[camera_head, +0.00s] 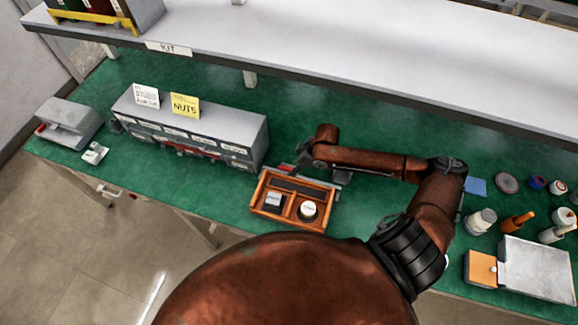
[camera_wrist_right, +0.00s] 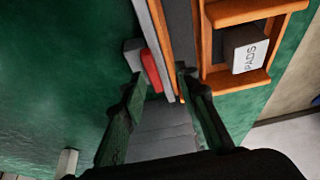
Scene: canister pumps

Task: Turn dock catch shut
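The wooden tray (camera_head: 262,211) sits on the green bench against a grey dock (camera_head: 343,177). It holds a dark box with a white "PADS" label (camera_wrist_right: 250,57) and a round white-topped container (camera_head: 308,209). The red catch (camera_wrist_right: 151,70) shows in the right wrist view on a grey block at the dock's end, beside the tray. My right gripper (camera_head: 296,170) is at the tray's far left corner. In the wrist view its fingers (camera_wrist_right: 160,77) are apart, with the catch just ahead between their tips. I cannot tell whether they touch it. My left gripper is out of view.
A grey drawer unit (camera_head: 240,128) with a "NUTS" card (camera_head: 185,105) stands left of the tray. Bottles (camera_head: 481,222) and a grey-white box (camera_head: 537,268) stand at right. A raised shelf (camera_head: 350,55) runs along the back.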

